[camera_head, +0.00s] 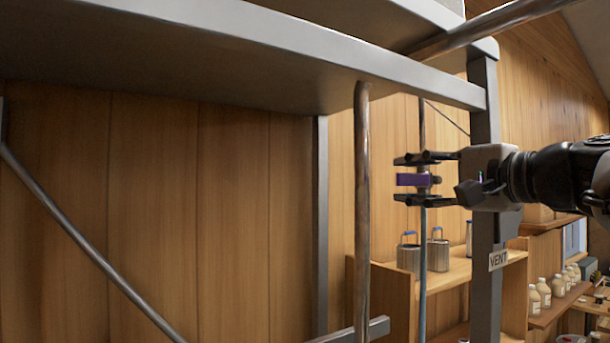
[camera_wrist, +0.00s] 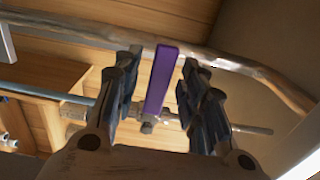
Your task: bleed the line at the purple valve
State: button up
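The purple valve handle (camera_head: 408,180) is a flat bar on a thin vertical pipe (camera_head: 423,265). It lies roughly level in the head view and points left. My gripper (camera_head: 402,179) reaches in from the right, with one finger above the handle and one below. In the wrist view the purple handle (camera_wrist: 161,80) stands between the two fingers of my gripper (camera_wrist: 159,62). A gap shows on each side, so the fingers are open around it and not pressed on it. The valve body (camera_wrist: 148,125) shows partly at the handle's near end.
A thicker vertical pipe (camera_head: 362,220) stands left of the valve. A grey post (camera_head: 484,130) with a VENT label (camera_head: 498,260) stands behind my gripper. A large metal pan (camera_head: 250,45) overhangs above. Shelves hold cans (camera_head: 438,252) and bottles (camera_head: 545,293).

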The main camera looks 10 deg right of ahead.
jog(key=shift+w+a, duration=0.2)
jog(key=shift+w, duration=0.35)
jog(key=shift+c, duration=0.5)
grip_shut()
